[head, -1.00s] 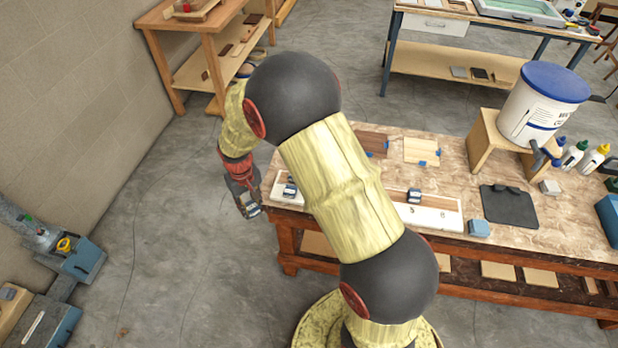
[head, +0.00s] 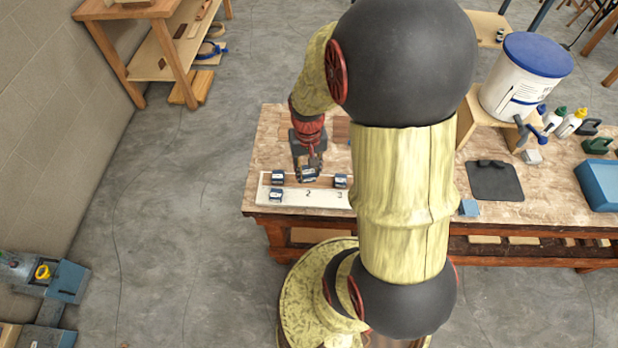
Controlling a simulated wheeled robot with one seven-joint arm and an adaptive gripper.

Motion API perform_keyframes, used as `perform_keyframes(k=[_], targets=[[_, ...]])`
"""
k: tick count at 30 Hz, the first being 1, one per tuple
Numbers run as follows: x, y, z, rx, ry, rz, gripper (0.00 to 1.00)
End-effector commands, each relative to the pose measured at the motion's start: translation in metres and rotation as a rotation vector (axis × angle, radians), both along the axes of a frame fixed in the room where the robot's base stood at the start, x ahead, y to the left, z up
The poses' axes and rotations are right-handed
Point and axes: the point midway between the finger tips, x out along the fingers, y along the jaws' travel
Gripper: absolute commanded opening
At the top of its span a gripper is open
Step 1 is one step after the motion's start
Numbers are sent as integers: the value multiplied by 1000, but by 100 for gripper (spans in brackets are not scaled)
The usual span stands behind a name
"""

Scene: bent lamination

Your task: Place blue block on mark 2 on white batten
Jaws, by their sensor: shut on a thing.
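The white batten (head: 293,205) lies along the front edge of the workbench, with printed marks 2 and 3 showing; its right part is hidden behind my arm. My gripper (head: 308,170) points down over its back edge, shut on a blue block (head: 309,175) with a pale face. The held block is just behind mark 2 (head: 308,193); whether it touches anything below I cannot tell.
A light-blue block (head: 469,208) and a dark mat (head: 495,182) lie right of my arm on the workbench (head: 262,150). A white bucket with a blue lid (head: 525,80) stands on a wooden stand. Bottles and a blue tray (head: 600,190) are at right.

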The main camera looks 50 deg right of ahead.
Motion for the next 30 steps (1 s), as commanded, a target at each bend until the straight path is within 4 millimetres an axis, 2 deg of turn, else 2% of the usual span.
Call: perform_keyframes(k=[1, 3, 6, 9, 13, 17, 26, 30], targets=[[-21, -8, 9, -2, -3, -55, 0], [-45, -14, 14, -2, -3, -117, 0], [-73, -17, 19, -2, -3, -187, 0], [-91, -18, 21, -2, -3, -233, 0], [-100, -18, 21, -1, -1, -261, 0], [-86, -20, 12, 1, 1, -264, 0], [-23, -31, -17, 1, 1, -262, 0], [0, -34, -39, 1, 2, -263, 0]])
